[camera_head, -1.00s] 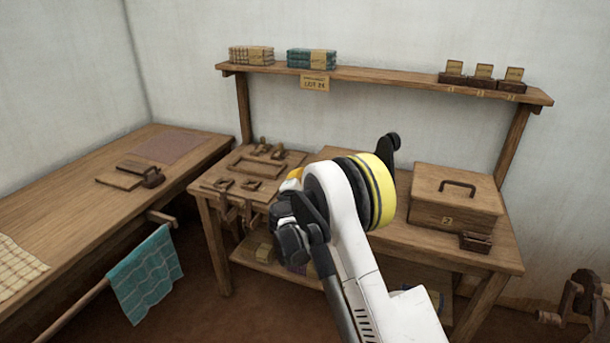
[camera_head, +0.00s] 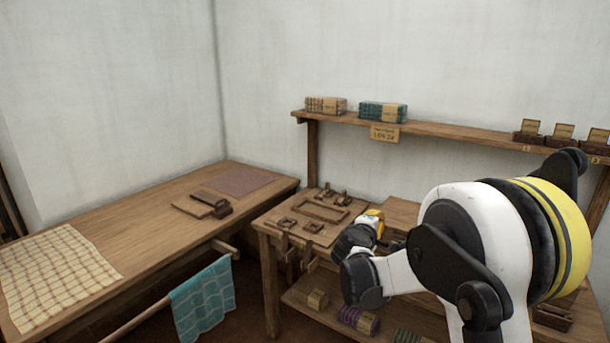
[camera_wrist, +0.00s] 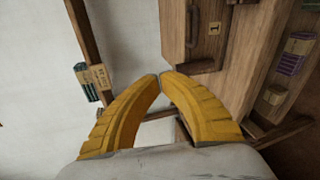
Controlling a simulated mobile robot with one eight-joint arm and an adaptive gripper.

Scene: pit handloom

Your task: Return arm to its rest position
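In the wrist view my gripper (camera_wrist: 160,76) has its two yellow fingers brought together at the tips, with nothing seen between them. In the head view my white arm fills the right side, bent toward the bench. A small yellow part shows at its far end, over the workbench (camera_head: 268,240), but the fingertips cannot be made out there. In the wrist view a wooden box (camera_wrist: 176,30) with a dark handle lies beyond the fingers. The arm hides this box in the head view.
A long table (camera_head: 150,245) with checked cloth (camera_head: 60,275) stands left; a teal cloth (camera_head: 203,297) hangs at its front. A wall shelf (camera_head: 450,132) holds cloth bundles (camera_head: 382,112) and small card holders (camera_head: 562,132). More bundles (camera_head: 358,319) lie on the bench's lower shelf.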

